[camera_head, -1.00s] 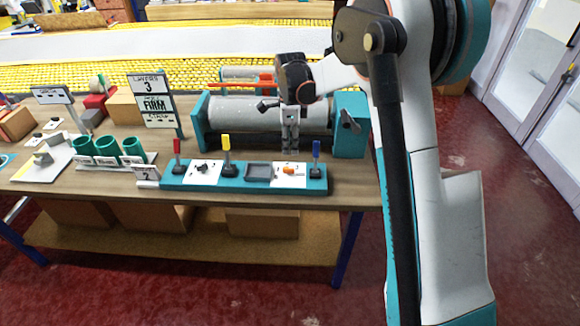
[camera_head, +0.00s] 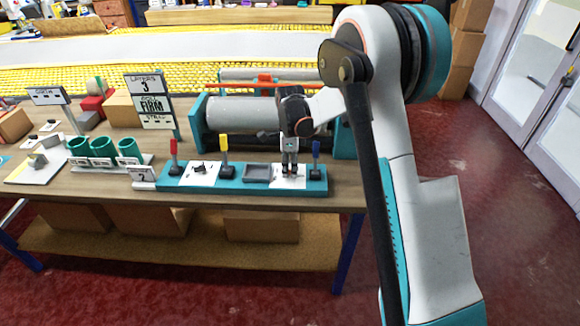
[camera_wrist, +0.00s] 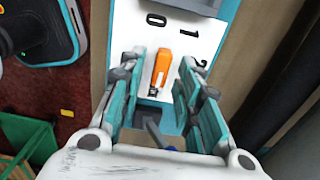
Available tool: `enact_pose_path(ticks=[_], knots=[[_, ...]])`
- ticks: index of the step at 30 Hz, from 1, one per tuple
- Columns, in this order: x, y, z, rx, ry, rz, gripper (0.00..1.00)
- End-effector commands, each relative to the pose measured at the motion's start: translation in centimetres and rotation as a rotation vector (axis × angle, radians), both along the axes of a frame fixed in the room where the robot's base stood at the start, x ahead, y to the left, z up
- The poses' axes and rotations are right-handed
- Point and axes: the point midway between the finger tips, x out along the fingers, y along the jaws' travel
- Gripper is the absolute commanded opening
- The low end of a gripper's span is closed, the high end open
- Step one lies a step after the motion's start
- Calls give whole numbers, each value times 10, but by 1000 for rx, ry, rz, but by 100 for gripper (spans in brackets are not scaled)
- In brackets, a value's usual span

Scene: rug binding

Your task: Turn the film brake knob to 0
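The film brake knob is the orange lever (camera_wrist: 162,66) on a white plate (camera_wrist: 204,35) marked 0, 1 and 2 in the wrist view. It lies lengthwise between my fingers, with a dark spot at its near end; I cannot tell which number it points to. My gripper (camera_head: 289,172) is over the right white plate (camera_head: 280,183) of the teal control strip in the head view, where it hides the knob. In the wrist view my gripper (camera_wrist: 163,80) is open, a finger on each side of the knob, with gaps visible.
A blue lever (camera_head: 315,158) stands just right of my gripper. A dark tray (camera_head: 257,172) and a yellow lever (camera_head: 224,155) are to its left. A grey roller (camera_head: 240,112) lies behind.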

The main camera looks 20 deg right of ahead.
Motion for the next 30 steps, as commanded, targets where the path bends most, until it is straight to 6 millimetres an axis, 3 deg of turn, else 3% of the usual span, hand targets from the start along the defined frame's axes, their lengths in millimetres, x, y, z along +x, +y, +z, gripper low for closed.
enact_pose_path(ticks=[1,3,17,30], knots=[[0,0,0,0,0,0,15],[0,0,0,0,0,0,0],[0,0,0,0,0,46,0],[3,0,1,0,-1,373,0]])
